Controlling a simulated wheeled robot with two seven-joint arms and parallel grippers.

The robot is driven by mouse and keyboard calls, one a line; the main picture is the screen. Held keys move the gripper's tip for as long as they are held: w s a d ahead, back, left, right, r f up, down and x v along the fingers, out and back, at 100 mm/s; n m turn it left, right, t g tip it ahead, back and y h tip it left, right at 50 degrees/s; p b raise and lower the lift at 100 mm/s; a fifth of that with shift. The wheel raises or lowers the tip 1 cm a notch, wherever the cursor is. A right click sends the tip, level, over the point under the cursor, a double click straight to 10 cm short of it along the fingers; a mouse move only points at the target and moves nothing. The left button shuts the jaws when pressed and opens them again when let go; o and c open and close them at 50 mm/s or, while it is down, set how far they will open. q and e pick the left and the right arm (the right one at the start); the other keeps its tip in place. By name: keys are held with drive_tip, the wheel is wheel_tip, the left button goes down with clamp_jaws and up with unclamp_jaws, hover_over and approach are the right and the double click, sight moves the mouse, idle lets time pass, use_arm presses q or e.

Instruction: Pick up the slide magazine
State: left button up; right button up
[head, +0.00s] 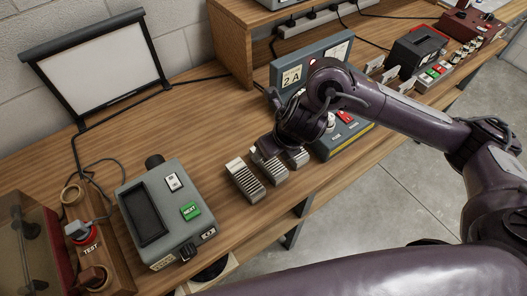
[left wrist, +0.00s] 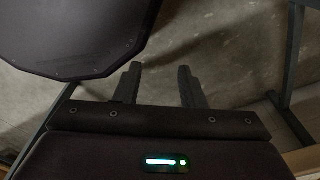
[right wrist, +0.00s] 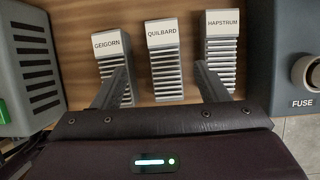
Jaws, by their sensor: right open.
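Three grey ribbed slide magazines with white labels stand in a row on the wooden bench. In the right wrist view they read GEIGORN (right wrist: 114,65), QUILBARD (right wrist: 163,60) and HAPSTRUM (right wrist: 221,52), left to right. In the head view, the left one (head: 243,180) shows clearly; my right gripper partly covers the other two. My right gripper (right wrist: 160,78) is open and empty, one finger over GEIGORN's right side and the other by HAPSTRUM's left side, with QUILBARD between. Contact cannot be told. My left gripper (left wrist: 160,72) is open and empty over the floor.
A grey projector with a green NEXT button (head: 165,214) stands left of the magazines. A blue-grey 2A unit (head: 345,130) stands close on their right. A white screen (head: 98,68) is at the back left. Bare bench lies behind the row; the front edge is close.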

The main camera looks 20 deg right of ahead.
sight(273, 161)
drive_tip(key=shift+w+d, duration=0.1)
drive_tip(key=shift+d, duration=0.45)
drive_tip(key=shift+w+a+f+b, duration=0.1)
drive_tip(key=shift+f+b, duration=0.4)
drive_tip(key=shift+f, duration=0.4)
drive_tip(key=shift+w+f, duration=0.1)
drive_tip(key=shift+f, duration=0.25)
drive_tip(key=shift+a+f, duration=0.15)
drive_tip(key=shift+f, duration=0.25)
drive_tip(key=x, duration=0.3)
drive_tip(key=shift+s+a+f, duration=0.1)
drive_tip(key=shift+s+f, duration=0.1)
drive_tip(key=shift+f, duration=0.15)
drive_tip(key=shift+w+f, duration=0.15)
drive_tip(key=shift+f, duration=0.1)
use_arm(q)
drive_tip(key=shift+s+f, duration=0.3)
drive_tip(key=shift+s, duration=0.05)
drive_tip(key=shift+d, duration=0.1)
drive_tip(key=shift+f, duration=0.3)
use_arm(e)
drive_tip(key=shift+f, duration=0.3)
